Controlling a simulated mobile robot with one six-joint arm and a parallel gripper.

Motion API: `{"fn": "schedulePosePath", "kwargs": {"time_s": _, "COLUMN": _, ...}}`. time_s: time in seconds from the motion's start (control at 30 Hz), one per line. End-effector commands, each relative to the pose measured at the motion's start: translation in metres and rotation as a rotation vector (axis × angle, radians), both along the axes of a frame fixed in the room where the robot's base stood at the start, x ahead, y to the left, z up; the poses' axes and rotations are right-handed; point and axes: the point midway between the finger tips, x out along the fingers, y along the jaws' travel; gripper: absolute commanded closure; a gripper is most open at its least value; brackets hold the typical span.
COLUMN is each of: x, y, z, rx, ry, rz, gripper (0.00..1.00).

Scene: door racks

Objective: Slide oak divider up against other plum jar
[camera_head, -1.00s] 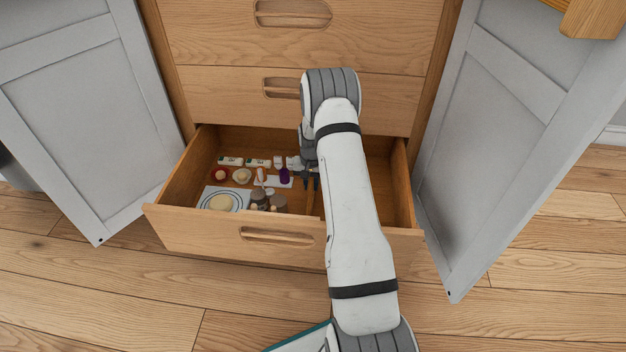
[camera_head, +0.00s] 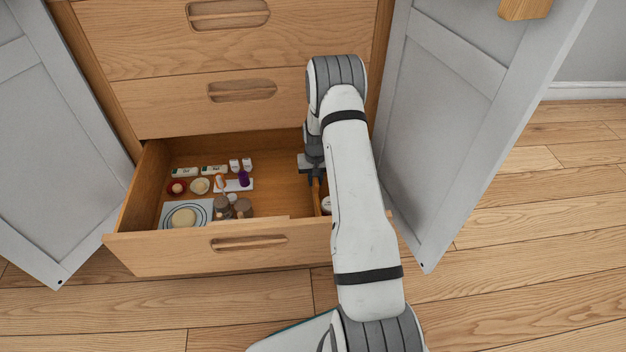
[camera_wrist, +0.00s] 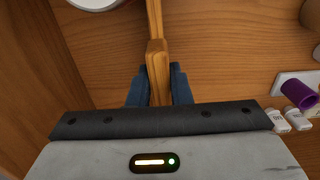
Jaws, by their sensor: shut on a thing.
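The oak divider (camera_wrist: 155,60) is a thin upright wooden board in the open drawer; it also shows in the head view (camera_head: 317,194). My gripper (camera_wrist: 158,85) is shut on its near end, one blue finger on each side. In the head view my gripper (camera_head: 315,176) is low in the right part of the drawer. A round white-topped thing (camera_wrist: 95,3), perhaps a jar, stands beside the divider at the wrist view's top left, with a small gap visible. It shows partly behind my arm in the head view (camera_head: 326,204). Its body colour is hidden.
The drawer's left part holds a purple item (camera_head: 243,178), small white boxes (camera_head: 214,170), grey-brown jars (camera_head: 243,207) and a plate (camera_head: 184,217). The drawer floor (camera_head: 278,190) between them and the divider is bare. Grey doors stand open on both sides.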

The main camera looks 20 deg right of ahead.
Motion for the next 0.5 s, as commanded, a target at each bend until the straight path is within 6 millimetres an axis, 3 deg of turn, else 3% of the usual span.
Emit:
{"fn": "schedulePosePath", "kwargs": {"time_s": 0.1, "x": 0.0014, "y": 0.0029, "z": 0.0, "rx": 0.0, "ry": -0.002, "rz": 0.004, "gripper": 1.0}}
{"fn": "schedulePosePath", "kwargs": {"time_s": 0.13, "x": 0.0016, "y": 0.0035, "z": 0.0, "rx": 0.0, "ry": -0.002, "rz": 0.005, "gripper": 0.81}}
{"fn": "schedulePosePath", "kwargs": {"time_s": 0.3, "x": 0.0019, "y": 0.0054, "z": -0.0001, "rx": 0.0, "ry": -0.001, "rz": 0.008, "gripper": 0.67}}
{"fn": "schedulePosePath", "kwargs": {"time_s": 0.4, "x": 0.0018, "y": 0.0057, "z": -0.0002, "rx": 0.0, "ry": -0.001, "rz": 0.009, "gripper": 0.6}}
{"fn": "schedulePosePath", "kwargs": {"time_s": 0.5, "x": 0.0018, "y": 0.0059, "z": -0.0002, "rx": 0.0, "ry": -0.001, "rz": 0.01, "gripper": 0.6}}
